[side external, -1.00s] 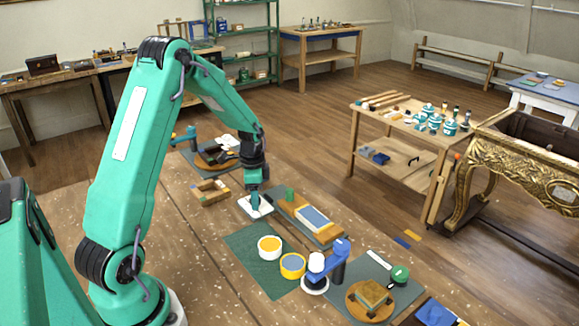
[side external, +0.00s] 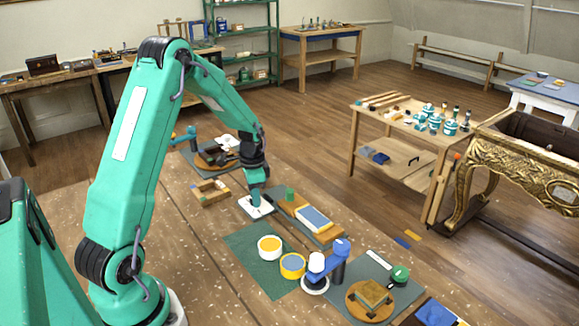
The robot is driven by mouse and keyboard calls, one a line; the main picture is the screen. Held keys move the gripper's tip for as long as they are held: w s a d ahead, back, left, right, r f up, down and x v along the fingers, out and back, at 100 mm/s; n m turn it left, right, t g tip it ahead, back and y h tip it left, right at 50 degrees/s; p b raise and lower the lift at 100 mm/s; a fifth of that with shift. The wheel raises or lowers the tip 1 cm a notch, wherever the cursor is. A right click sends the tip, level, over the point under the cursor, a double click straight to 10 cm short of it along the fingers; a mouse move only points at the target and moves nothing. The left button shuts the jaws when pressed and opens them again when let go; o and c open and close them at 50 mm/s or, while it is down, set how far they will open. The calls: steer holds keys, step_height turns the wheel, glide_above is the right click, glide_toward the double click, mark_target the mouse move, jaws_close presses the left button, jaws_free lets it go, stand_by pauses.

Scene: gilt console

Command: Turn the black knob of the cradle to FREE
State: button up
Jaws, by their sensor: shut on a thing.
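My gripper (side external: 256,199) points down over a small white plate (side external: 267,210) on the bench and is shut. The black knob is not clearly visible; the jaws cover the spot on the plate where they hold it. A green piece (side external: 290,194) stands at the board's far end, close to my gripper. Any FREE marking is too small to read.
A blue stand (side external: 338,262) and a round wooden turntable (side external: 369,300) are to the right. A small wooden tray (side external: 209,193) lies behind left.

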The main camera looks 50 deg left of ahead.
steer(key=n, duration=1.5)
steer(key=shift+n, duration=0.4)
steer(key=o, duration=1)
steer(key=shift+r, duration=0.1)
